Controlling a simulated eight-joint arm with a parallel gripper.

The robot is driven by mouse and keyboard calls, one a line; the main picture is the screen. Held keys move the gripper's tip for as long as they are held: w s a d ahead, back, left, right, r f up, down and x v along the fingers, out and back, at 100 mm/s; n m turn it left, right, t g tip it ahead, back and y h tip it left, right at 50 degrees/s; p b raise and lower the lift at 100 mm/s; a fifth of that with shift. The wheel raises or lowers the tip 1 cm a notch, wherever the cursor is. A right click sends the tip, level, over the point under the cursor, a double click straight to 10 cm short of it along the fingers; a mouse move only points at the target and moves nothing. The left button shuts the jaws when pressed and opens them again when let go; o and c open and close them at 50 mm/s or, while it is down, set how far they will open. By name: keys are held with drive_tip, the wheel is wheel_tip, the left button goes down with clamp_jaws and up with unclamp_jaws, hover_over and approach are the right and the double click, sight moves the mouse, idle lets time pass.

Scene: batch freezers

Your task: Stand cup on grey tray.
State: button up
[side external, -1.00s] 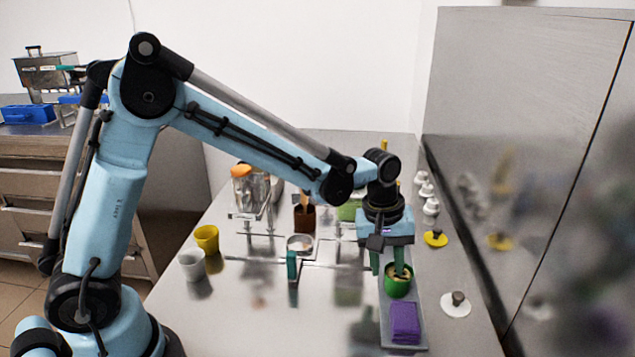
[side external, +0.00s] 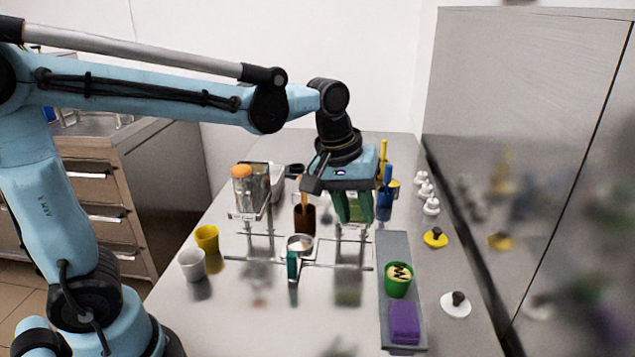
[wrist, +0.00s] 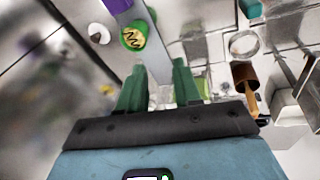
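A green cup (side external: 399,287) with a pale filling and dark swirl stands upright on the grey tray (side external: 394,245). It also shows in the wrist view (wrist: 133,36). A purple block (side external: 404,322) lies on the tray's near end, close to the cup. My gripper (side external: 354,219) is behind and left of the cup, above the right part of the wire rack. Its green fingers are apart in the wrist view (wrist: 158,90). A green-tinted item (side external: 347,210) in the rack is partly hidden by the fingers; I see nothing gripped.
A white cup (side external: 192,265) and yellow cup (side external: 207,239) stand at the left. A brown cup (side external: 305,218) stands behind the bowl.

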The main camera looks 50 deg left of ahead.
drive_tip(key=s+a+f+m+t+y, duration=0.1)
drive_tip(key=s+a+m+t, duration=0.3)
drive_tip(key=s, duration=0.5)
drive_tip(key=shift+s+a+f+m, duration=0.3)
drive_tip(key=shift+a+f+m, duration=0.65)
drive_tip(key=shift+m, duration=0.25)
drive_tip(key=shift+r, duration=0.1)
